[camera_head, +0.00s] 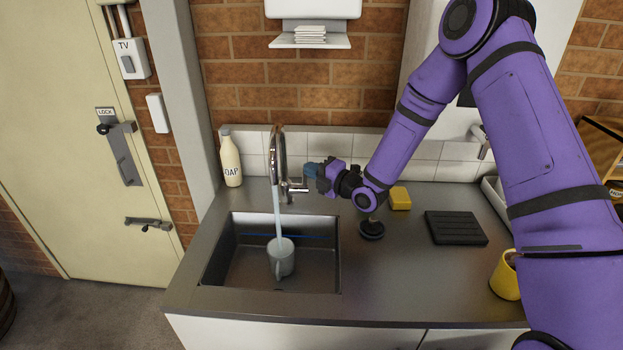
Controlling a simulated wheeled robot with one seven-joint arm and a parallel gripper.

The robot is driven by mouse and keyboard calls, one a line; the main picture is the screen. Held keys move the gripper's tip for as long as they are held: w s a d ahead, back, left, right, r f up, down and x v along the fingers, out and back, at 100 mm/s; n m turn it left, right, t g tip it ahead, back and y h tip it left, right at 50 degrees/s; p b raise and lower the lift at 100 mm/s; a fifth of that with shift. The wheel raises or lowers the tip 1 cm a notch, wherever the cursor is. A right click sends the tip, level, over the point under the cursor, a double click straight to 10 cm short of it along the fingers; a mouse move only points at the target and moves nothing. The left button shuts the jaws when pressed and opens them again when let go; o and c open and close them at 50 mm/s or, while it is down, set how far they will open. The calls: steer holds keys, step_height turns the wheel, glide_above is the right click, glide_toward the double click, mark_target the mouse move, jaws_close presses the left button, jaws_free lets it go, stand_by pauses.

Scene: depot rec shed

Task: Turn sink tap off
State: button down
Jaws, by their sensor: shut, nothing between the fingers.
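The sink tap (276,155) is a tall chrome gooseneck behind the sink (240,280). A stream of water runs from its spout into a grey mug (281,259) standing in the basin. The tap's short lever (298,187) sticks out to the right at its base. My gripper (311,170) is shut and empty, just right of the tap and close to the lever's end. I cannot tell whether the fingertips touch the lever.
A soap bottle (230,160) stands left of the tap. A yellow sponge (400,198), a black ribbed mat (456,228) and a yellow mug (505,276) sit right of the sink. A dark round stopper (372,230) is below my wrist. The front counter strip is clear.

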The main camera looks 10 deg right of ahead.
steer(key=shift+w+d+r+m+g+h, duration=0.15)
steer(key=shift+w+m, duration=0.1)
steer(key=shift+w, duration=0.2)
steer(key=shift+w+r+m+g+h, duration=0.1)
steer(key=shift+w+r+m, duration=0.1)
steer(key=shift+w, duration=0.3)
steer(key=shift+w+d+r+m+g+h, duration=0.1)
steer(key=shift+w+m, duration=0.15)
steer(key=shift+w, duration=0.2)
